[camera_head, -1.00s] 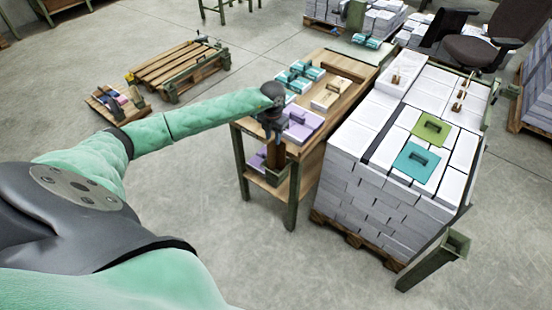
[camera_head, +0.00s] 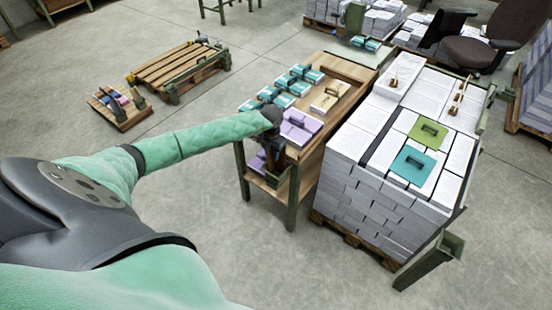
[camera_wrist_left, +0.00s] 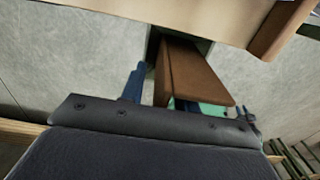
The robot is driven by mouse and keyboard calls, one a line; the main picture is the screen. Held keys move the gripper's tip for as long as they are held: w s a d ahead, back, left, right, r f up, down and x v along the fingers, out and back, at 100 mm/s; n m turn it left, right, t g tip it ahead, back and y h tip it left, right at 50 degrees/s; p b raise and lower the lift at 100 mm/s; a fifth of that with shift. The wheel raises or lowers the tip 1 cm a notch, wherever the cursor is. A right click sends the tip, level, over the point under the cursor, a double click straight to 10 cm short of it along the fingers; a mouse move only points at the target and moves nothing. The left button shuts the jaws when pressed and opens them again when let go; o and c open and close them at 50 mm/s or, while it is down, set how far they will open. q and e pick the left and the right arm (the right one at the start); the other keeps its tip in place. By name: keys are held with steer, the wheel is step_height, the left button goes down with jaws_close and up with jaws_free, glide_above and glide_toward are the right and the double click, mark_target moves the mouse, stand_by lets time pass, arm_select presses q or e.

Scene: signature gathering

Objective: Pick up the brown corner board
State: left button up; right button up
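The brown corner board (camera_wrist_left: 198,75) shows in the left wrist view as a long brown piece with a darker side face. It lies between the two blue fingers of my left gripper (camera_wrist_left: 188,98), which stand wide apart. The left finger is close to the board's dark side; contact cannot be made out. The right finger is partly hidden. In the head view my left gripper (camera_head: 272,148) points down at the near end of the wooden table (camera_head: 340,92), and the board is mostly hidden behind it. My right gripper is not in view.
Purple pads (camera_head: 302,125) and teal pads (camera_head: 292,85) lie on the table close to my left gripper. A tall stack of white paper (camera_head: 350,145) on a pallet stands to the right, with a green post (camera_head: 425,262) at its near corner. The floor in front is clear.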

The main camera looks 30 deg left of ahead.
arm_select(q)
steer(key=shift+f, duration=0.35)
jaws_close()
